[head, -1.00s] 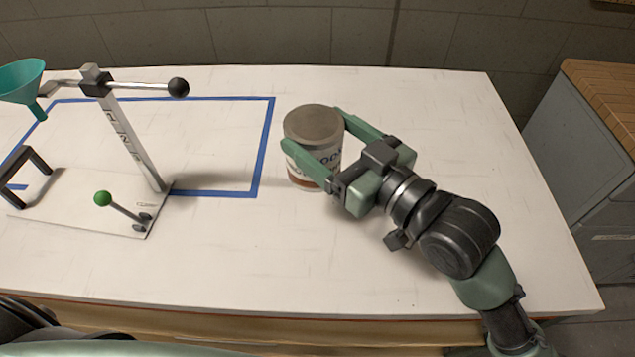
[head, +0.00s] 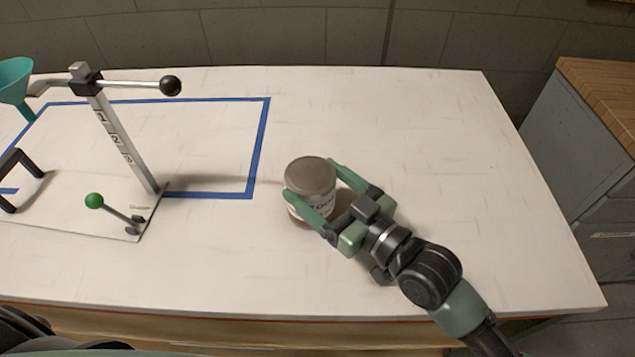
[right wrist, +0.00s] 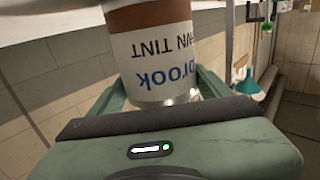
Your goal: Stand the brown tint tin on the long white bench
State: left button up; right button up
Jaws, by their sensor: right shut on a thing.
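The brown tint tin (head: 311,174) has a grey-brown lid, a white label with blue lettering and a brown band near its base. It is upright over the long white bench (head: 420,130), right of the blue tape outline. My right gripper (head: 311,181) is shut on it, one finger on each side. In the right wrist view the tin (right wrist: 160,70) shows upside down, its label partly readable. Its base is low, at or just above the bench; I cannot tell whether it touches. My left gripper is not in view.
A lever stand (head: 122,135) with a black knob, a green-knobbed lever (head: 94,201) and a teal funnel (head: 15,82) are at the left. Blue tape (head: 258,150) marks a rectangle. The bench is clear behind and right of the tin. A grey cabinet (head: 575,130) stands at the right.

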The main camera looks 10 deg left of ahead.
jog(key=shift+f, duration=0.1)
jog(key=o, duration=1.8)
jog(key=shift+r, duration=0.25)
jog(key=b+v, duration=0.1)
jog(key=v, duration=1)
jog(key=shift+f+b, duration=0.25)
jog(key=shift+b, duration=0.1)
jog(key=shift+s+d+r, duration=0.15)
jog(key=shift+s+d, duration=0.15)
jog(key=shift+d, duration=0.1)
